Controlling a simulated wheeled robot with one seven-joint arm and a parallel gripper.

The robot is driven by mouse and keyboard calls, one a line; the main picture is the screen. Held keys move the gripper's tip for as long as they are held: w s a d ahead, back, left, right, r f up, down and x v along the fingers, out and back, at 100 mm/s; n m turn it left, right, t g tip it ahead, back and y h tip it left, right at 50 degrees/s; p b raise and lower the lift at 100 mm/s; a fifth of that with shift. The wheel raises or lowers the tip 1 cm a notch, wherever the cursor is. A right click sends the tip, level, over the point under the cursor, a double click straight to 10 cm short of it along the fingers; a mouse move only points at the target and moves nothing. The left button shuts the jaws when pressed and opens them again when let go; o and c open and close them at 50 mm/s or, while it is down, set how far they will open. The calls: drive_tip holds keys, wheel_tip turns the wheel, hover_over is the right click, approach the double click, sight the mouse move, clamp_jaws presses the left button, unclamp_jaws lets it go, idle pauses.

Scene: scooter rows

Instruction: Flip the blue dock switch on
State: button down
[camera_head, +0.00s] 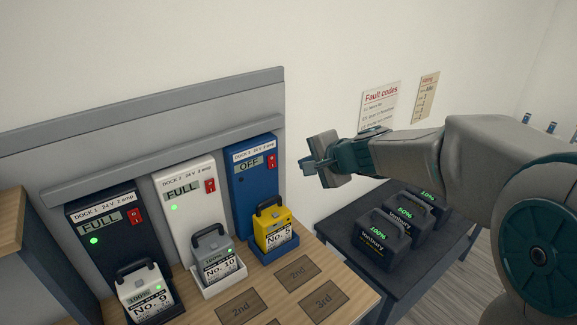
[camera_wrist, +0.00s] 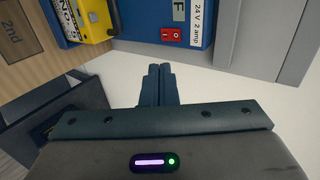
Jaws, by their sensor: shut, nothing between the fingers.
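The blue dock (camera_head: 242,190) is the rightmost of three docks on the wall panel, and its display reads OFF. Its small red switch (camera_head: 271,160) sits right of the display. A yellow battery (camera_head: 272,232) stands in its cradle. My gripper (camera_head: 306,164) is shut and empty, to the right of the blue dock. In the wrist view the shut fingertips (camera_wrist: 160,70) point toward the red switch (camera_wrist: 172,34) on the blue dock (camera_wrist: 192,58), with a visible gap in the picture. The fingers do not appear to touch it.
The black dock (camera_head: 88,222) and white dock (camera_head: 178,190) read FULL with green lights and hold batteries. Marked squares lie on the wooden bench (camera_head: 350,292) in front. Several dark batteries (camera_head: 382,240) stand on a dark table at right, below my arm.

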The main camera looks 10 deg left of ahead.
drive_tip(key=shift+d+f+b, duration=0.15)
drive_tip(key=shift+f+b, duration=0.35)
drive_tip(key=shift+b, duration=0.05)
drive_tip(key=p, duration=0.2)
approach(273, 166)
drive_tip(key=x, duration=0.5)
drive_tip(key=shift+w+a+f, duration=0.35)
drive_tip(key=shift+w+a, duration=0.05)
drive_tip(key=shift+a, duration=0.1)
